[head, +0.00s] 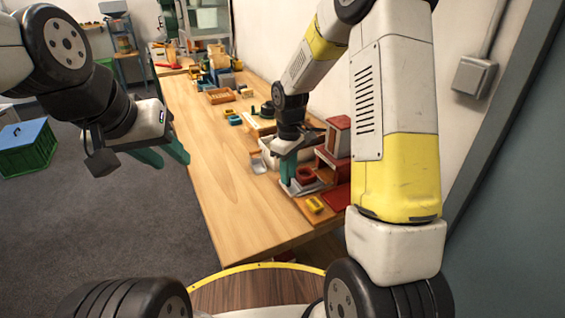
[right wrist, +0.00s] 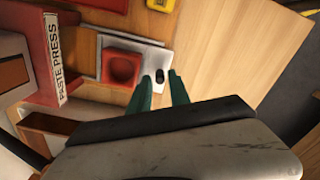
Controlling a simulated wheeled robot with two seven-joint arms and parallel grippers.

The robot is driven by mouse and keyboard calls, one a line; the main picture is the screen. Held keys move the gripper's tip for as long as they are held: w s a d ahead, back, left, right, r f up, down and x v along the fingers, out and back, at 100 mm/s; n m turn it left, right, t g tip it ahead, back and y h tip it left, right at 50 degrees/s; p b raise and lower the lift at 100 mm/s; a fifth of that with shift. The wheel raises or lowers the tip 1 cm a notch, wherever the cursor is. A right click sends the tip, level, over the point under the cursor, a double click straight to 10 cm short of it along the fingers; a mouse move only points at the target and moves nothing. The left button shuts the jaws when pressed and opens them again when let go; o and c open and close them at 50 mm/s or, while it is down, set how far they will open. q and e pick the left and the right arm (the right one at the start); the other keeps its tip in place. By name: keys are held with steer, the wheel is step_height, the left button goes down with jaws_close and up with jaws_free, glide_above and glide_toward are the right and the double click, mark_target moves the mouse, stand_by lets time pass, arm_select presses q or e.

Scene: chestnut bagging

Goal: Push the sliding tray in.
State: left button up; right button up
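The sliding tray (right wrist: 183,57) is a grey metal plate with a red square cup (right wrist: 122,68) and a small black knob (right wrist: 160,76). It sticks out in front of the red paste press (right wrist: 50,50); in the head view the press (head: 335,150) stands at the table's right side. My right gripper (right wrist: 163,84) is over the tray's outer end, its teal fingers apart with the knob showing between their tips. I cannot tell whether they touch it. My left gripper (head: 164,156) hangs left of the table, open and empty.
A yellow object (head: 315,204) lies beside the tray on a wooden board. Several other items, including a wooden box (head: 219,95), stand along the table's back and wall side. The left and front of the wooden table (head: 215,185) are clear. A green crate (head: 27,150) is on the floor.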

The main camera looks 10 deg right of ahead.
steer(key=shift+f, duration=0.25)
jaws_close()
steer(key=shift+d, duration=0.1)
stand_by(1.2)
